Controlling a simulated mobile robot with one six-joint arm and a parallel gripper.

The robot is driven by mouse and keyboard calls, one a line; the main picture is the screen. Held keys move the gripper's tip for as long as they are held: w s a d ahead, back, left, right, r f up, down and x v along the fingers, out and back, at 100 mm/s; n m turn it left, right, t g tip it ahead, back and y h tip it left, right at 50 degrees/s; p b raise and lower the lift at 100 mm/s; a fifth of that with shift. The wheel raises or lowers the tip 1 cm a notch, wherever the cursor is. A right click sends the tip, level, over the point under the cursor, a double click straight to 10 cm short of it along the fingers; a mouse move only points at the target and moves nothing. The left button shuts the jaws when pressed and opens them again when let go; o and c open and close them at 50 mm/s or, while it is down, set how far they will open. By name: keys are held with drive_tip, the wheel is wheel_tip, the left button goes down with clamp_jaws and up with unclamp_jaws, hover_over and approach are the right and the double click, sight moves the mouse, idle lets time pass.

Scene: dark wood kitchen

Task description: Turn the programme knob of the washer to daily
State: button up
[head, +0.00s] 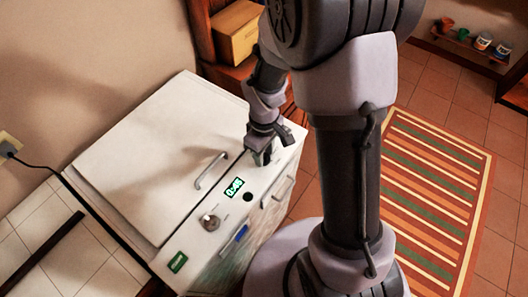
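The washer (135,150) is a white top-loading box at the left, with a closed lid and a bar handle (211,170). Its control strip runs along the front edge. A round silvery knob (209,222) sits on the strip, left of a lit green display (234,187). Small markings around the knob are too small to read. A black round button (248,197) is right of the display. My gripper (262,158) points down over the right end of the strip, apart from the silvery knob. Its fingers are small and dark; whether they are open or touching anything cannot be told.
A green label (177,262) and a blue piece (241,234) are at the washer's front. A cable runs from a wall socket (9,143) along the left. A wooden box (237,32) stands behind. A striped rug (430,185) lies on the tiled floor at right.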

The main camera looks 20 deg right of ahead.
clamp_jaws()
drive_tip(key=shift+m, duration=0.4)
drive_tip(key=m+b, duration=0.1)
drive_tip(key=m, duration=0.2)
drive_tip(key=m+b, duration=0.2)
drive_tip(key=m, duration=0.4)
drive_tip(key=m+b, duration=0.1)
drive_tip(key=m, duration=0.4)
drive_tip(key=shift+m+b, duration=1.05)
drive_tip(key=shift+m, duration=1.55)
